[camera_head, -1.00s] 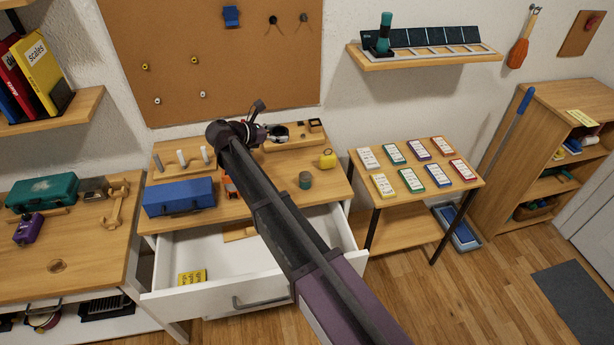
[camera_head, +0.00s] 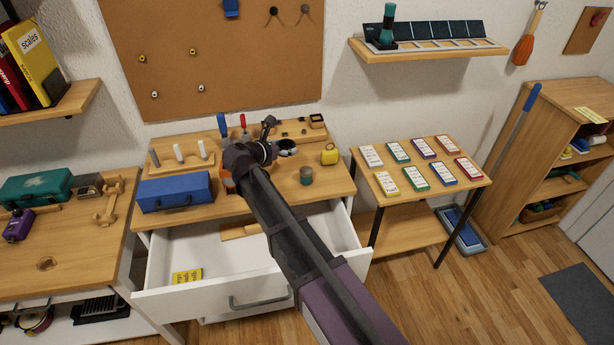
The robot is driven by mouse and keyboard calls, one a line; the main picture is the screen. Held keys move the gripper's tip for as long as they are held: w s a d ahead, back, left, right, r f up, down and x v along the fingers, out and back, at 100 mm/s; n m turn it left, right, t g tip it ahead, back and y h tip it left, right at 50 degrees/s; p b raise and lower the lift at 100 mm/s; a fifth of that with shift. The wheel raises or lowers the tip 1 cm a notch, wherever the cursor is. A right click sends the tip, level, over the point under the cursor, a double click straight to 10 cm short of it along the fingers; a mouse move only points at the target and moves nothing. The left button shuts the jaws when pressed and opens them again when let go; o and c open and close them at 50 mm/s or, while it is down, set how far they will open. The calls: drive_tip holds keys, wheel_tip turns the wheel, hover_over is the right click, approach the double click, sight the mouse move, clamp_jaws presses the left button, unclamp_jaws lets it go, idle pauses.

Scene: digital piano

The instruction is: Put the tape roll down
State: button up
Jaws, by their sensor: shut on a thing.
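My gripper (camera_head: 271,148) is over the back of the middle desk, seen from behind along my arm. A dark ring with a pale inside, which looks like the tape roll (camera_head: 287,147), shows at its right side. The gripper is shut on it, though the fingers are small and partly hidden by my wrist. The roll appears in front of the wooden rack at the back of the desk. I cannot tell whether it touches the desktop (camera_head: 335,186).
A blue toolbox (camera_head: 175,192), a dark green jar (camera_head: 306,175) and a yellow tag-like object (camera_head: 329,154) stand on the desk. Blue and red handles (camera_head: 243,121) rise behind my wrist. The drawer (camera_head: 215,291) below is open. A card-covered side table (camera_head: 421,187) stands right.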

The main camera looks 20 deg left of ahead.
drive_tip(key=shift+f, duration=0.1)
wheel_tip(320, 180, down, 6)
drive_tip(key=b, duration=0.6)
drive_tip(key=shift+w, duration=0.1)
idle(0.5)
drive_tip(key=shift+f+b, duration=1.9)
drive_tip(key=shift+b, duration=0.15)
drive_tip(key=shift+f, duration=0.1)
drive_tip(key=o, duration=0.9)
